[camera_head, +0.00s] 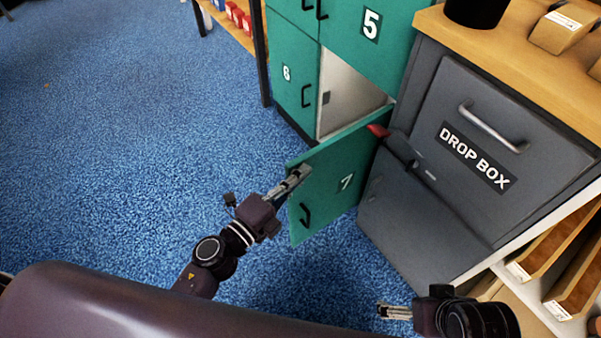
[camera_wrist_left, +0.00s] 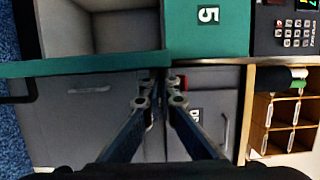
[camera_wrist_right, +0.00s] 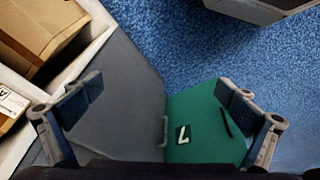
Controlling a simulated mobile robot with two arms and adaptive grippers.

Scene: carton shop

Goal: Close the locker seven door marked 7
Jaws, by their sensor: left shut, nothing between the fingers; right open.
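The green locker door marked 7 (camera_head: 337,190) stands swung open in the head view, its outer face with the number and a black handle (camera_head: 305,214) turned toward the drop box. Behind it the locker compartment (camera_head: 345,95) is open and looks empty. My left gripper (camera_head: 300,173) is shut and empty at the door's upper edge; I cannot tell whether it touches. In the left wrist view the door's edge (camera_wrist_left: 85,65) runs across beyond the fingers. My right gripper (camera_head: 385,311) is open and empty, low at the right; the door (camera_wrist_right: 205,130) shows between its fingers in the right wrist view.
The grey drop box (camera_head: 450,150) stands right beside the door, with a red-ended lever (camera_head: 379,131) near the door's hinge side. Doors 5 (camera_head: 365,40) and 6 (camera_head: 292,75) are shut. Shelves (camera_head: 560,255) stand at lower right. Blue floor (camera_head: 120,130) is clear at left.

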